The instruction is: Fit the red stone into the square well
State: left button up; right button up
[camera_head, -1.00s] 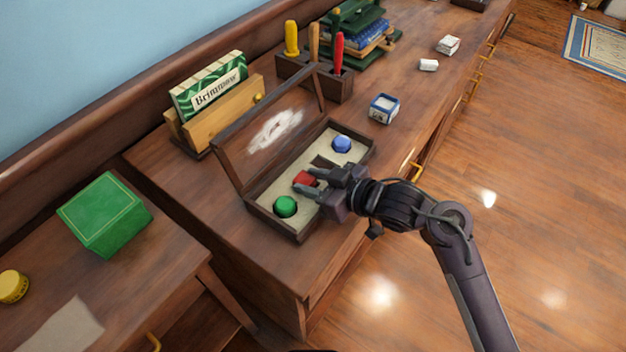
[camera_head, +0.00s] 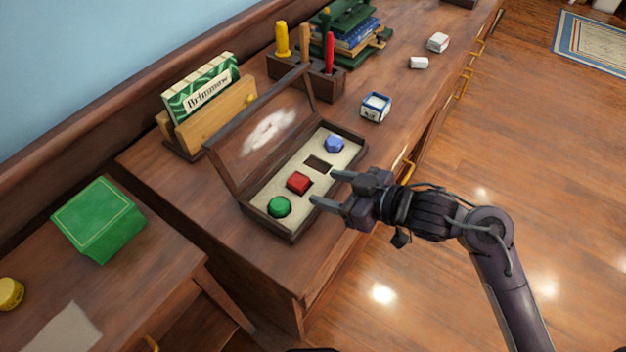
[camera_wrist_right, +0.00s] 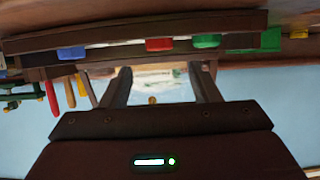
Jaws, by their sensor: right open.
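The red stone (camera_head: 299,183) sits in the open wooden stone box (camera_head: 270,228), between the green stone (camera_head: 279,207) and a dark empty well (camera_head: 318,164). It appears to lie in a well, but how deep is unclear. The blue stone (camera_head: 334,144) is at the box's far end. My right gripper (camera_head: 322,187) is open and empty at the box's right edge, apart from the red stone. In the right wrist view, the red stone (camera_wrist_right: 159,44) shows beyond the spread fingers (camera_wrist_right: 162,78). My left gripper is out of view.
The raised lid (camera_head: 255,140) stands behind the box. A tool rack (camera_head: 325,86), a card holder (camera_head: 215,112) and a small blue-white box (camera_head: 375,107) stand around it. A green box (camera_head: 98,220) is on the left desk.

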jog(key=v, duration=0.5)
jog(key=shift+s+d+r, duration=0.1)
jog(key=shift+s+d, duration=0.05)
